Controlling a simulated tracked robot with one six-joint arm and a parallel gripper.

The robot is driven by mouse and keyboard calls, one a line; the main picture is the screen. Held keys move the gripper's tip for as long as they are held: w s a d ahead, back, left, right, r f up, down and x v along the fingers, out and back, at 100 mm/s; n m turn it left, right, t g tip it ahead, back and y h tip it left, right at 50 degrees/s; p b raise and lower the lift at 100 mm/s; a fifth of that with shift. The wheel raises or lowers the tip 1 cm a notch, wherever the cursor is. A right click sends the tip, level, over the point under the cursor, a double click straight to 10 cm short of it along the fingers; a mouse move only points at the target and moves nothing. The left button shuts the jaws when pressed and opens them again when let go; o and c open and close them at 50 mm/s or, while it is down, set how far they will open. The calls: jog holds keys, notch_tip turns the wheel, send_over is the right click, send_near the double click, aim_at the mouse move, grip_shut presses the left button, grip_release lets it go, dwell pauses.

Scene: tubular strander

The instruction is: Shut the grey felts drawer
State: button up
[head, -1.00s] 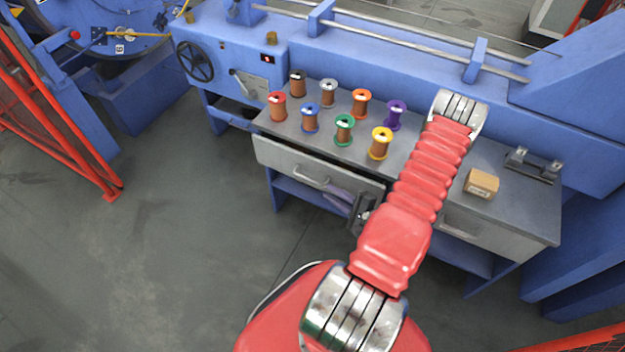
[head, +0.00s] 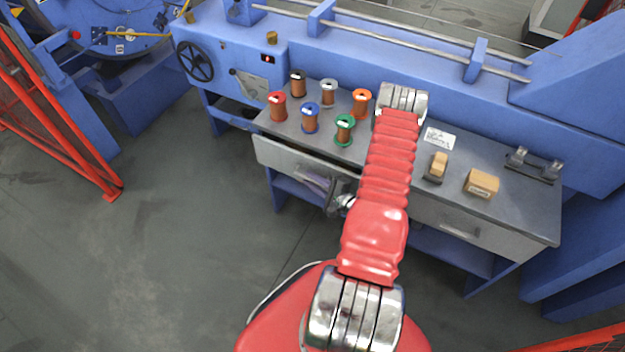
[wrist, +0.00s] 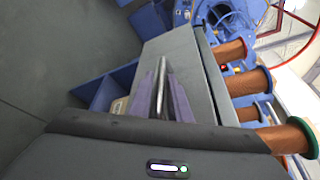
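A grey drawer (head: 274,156) is at the left under the bench top. A dark gap above its front shows it standing slightly open. No felts label is readable. Its bar handle shows in the wrist view (wrist: 161,80), in front of the grey drawer face (wrist: 180,50). My gripper (head: 312,182) is at this drawer's front, its fingers reaching left to the handle. In the wrist view my gripper's two purple-grey fingers (wrist: 162,98) stand apart on either side of the handle, with gaps showing. Contact with the handle or drawer cannot be told.
A second grey drawer (head: 462,229) is at the right under the bench. Several wire spools, among them a green one (head: 344,130), stand on the bench top. A wooden-handled tool (head: 437,167) and a small carton (head: 481,183) lie right of my arm. The floor at left is clear.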

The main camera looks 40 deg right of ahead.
jog(key=shift+c, duration=0.4)
grip_shut()
